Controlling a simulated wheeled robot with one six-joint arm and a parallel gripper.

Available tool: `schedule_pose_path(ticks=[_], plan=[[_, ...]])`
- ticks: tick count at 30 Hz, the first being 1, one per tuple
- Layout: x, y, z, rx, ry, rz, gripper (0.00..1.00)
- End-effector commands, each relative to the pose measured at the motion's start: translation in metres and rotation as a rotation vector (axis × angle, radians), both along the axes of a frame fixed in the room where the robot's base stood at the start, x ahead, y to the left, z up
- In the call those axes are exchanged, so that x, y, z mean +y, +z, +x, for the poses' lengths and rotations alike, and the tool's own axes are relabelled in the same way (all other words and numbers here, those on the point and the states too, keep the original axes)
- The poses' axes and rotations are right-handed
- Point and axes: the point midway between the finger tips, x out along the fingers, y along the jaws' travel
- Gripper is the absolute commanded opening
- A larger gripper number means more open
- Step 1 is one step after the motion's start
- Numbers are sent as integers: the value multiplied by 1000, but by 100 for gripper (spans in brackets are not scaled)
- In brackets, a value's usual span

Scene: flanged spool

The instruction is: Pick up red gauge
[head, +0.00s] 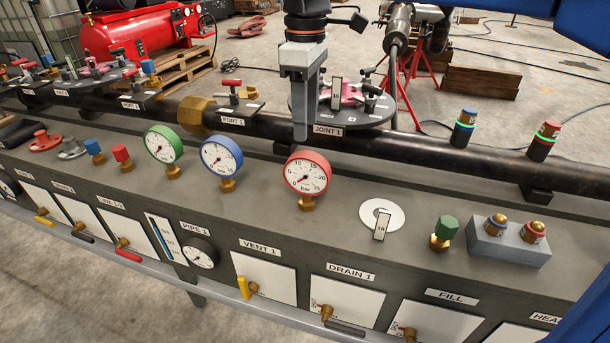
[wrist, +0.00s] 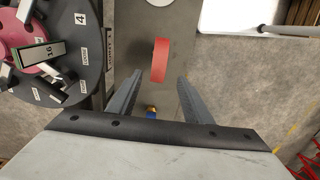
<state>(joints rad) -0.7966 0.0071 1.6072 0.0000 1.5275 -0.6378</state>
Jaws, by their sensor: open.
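The red gauge (head: 307,174) stands upright on the grey bench top in the head view, on a brass fitting, its white dial facing the camera. In the wrist view its red rim (wrist: 161,60) shows from above. My gripper (head: 301,132) points down, with its fingertips just above and behind the gauge in the head view. In the wrist view, my gripper (wrist: 161,77) is open and empty, with the red rim lined up with the gap between the fingers, slightly past the tips. I cannot tell the exact height between them.
A blue gauge (head: 221,156) and a green gauge (head: 164,145) stand to the left. A white disc (head: 397,216) lies to the right, near a green-capped fitting (head: 444,232). Behind run a black pipe (head: 440,151) and the round JOINT 1 flange (head: 371,119).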

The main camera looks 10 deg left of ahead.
Motion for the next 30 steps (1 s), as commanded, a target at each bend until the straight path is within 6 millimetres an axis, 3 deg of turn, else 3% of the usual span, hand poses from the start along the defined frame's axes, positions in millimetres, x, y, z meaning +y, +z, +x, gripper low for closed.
schedule_pose_path(ticks=[12,23,30], plan=[[-1,-75,0,1,-2,-2,45],[-1,-104,0,0,-3,0,45],[-3,-135,2,1,-3,-2,45]])
